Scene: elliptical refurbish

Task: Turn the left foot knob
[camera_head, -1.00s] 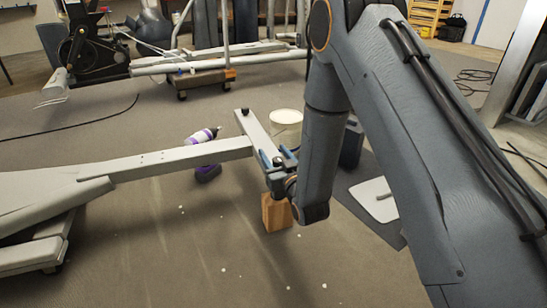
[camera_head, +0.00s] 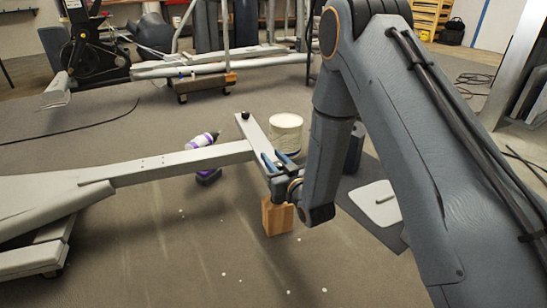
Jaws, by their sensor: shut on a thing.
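The elliptical's pale grey foot bar (camera_head: 254,134) lies across the end of a long grey beam (camera_head: 150,163). A dark foot knob (camera_head: 245,116) stands at its far end, clear of my gripper. My gripper (camera_head: 279,160) is at the bar's near end, with its two blue-grey fingers on either side of a small dark foot knob (camera_head: 281,154). It is shut on this near knob, which is mostly hidden by the fingers and wrist. A wooden block (camera_head: 278,217) stands under this end of the bar.
A white panel (camera_head: 376,203) lies on a dark mat to the right. Small white bits are scattered on the open floor in front.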

